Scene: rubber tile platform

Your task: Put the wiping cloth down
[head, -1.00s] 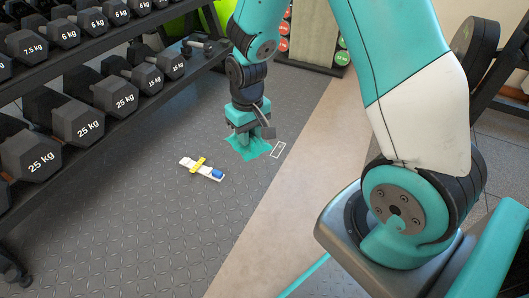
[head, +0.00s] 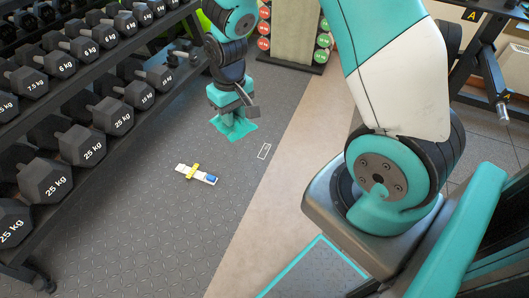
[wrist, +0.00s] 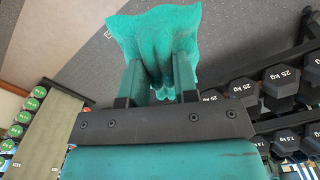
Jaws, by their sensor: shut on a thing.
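The wiping cloth (head: 235,130) is teal and hangs bunched from my gripper (head: 231,113) in the head view. My gripper is shut on it, and the cloth's lower edges spread out below the fingers. In the wrist view the cloth (wrist: 155,38) fans out beyond the two fingers (wrist: 158,80), gathered between them. The cloth seems to be held above the dark floor; its exact height I cannot tell. A white rectangle outline (head: 264,151) is marked on the floor to the right of the cloth.
A white strip with a yellow band and a blue end (head: 197,174) lies on the floor, left of and nearer than the cloth. A dumbbell rack (head: 95,165) stands along the left. A stand with round weights (head: 292,35) is at the back. The dark floor (head: 150,235) in front is clear.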

